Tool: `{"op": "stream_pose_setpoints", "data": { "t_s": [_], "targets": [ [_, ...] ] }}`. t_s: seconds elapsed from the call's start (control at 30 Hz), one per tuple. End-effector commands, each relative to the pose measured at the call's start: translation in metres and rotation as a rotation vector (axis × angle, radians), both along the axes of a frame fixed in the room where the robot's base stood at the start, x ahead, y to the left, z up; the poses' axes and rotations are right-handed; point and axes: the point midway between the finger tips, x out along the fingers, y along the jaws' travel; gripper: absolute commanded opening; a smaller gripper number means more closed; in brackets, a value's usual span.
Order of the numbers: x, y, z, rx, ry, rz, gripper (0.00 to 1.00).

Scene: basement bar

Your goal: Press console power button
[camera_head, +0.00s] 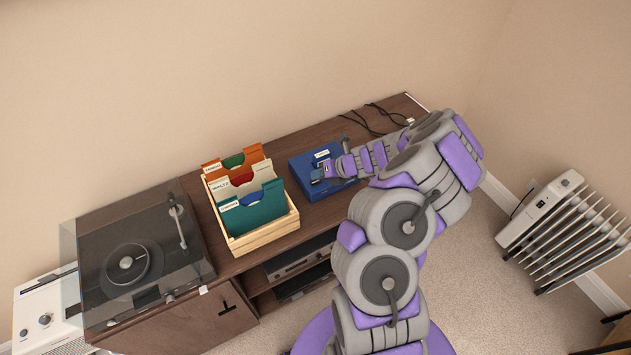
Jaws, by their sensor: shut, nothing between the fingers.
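A blue box-shaped unit (301,164) with a small white label on top sits on the dark wooden cabinet, right of the record crate. It looks like the console. My gripper (317,175) is over its front part, coming in from the right, with the fingers shut and empty. The fingertips are at or just above the unit's surface; I cannot tell whether they touch it. The power button cannot be made out, and my gripper and arm hide part of the unit's right and front.
A wooden crate (268,239) of coloured divider cards stands close on the left. A turntable (145,262) under a clear lid is farther left. Black cables (373,126) lie at the cabinet's back right. A white radiator (541,206) stands on the carpet at right.

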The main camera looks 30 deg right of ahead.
Motion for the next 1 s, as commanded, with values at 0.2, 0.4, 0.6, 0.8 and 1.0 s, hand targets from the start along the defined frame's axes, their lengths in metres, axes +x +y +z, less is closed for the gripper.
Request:
{"op": "stream_pose_setpoints", "data": {
  "t_s": [0.2, 0.4, 0.6, 0.8, 1.0],
  "targets": [
    [0.0, 0.0001, 0.0001, 0.0, 0.0, 0.0, 0.0],
    [-0.0001, 0.0003, -0.0001, 0.0, 0.0, 0.0, 0.0],
    [-0.0006, 0.0014, -0.0043, 0.001, 0.001, 0.0, 0.0],
    [-0.0009, 0.0015, -0.0074, -0.001, 0.001, 0.001, 0.0],
    [-0.0009, 0.0015, -0.0075, -0.001, 0.0, 0.0, 0.0]
  ]
}}
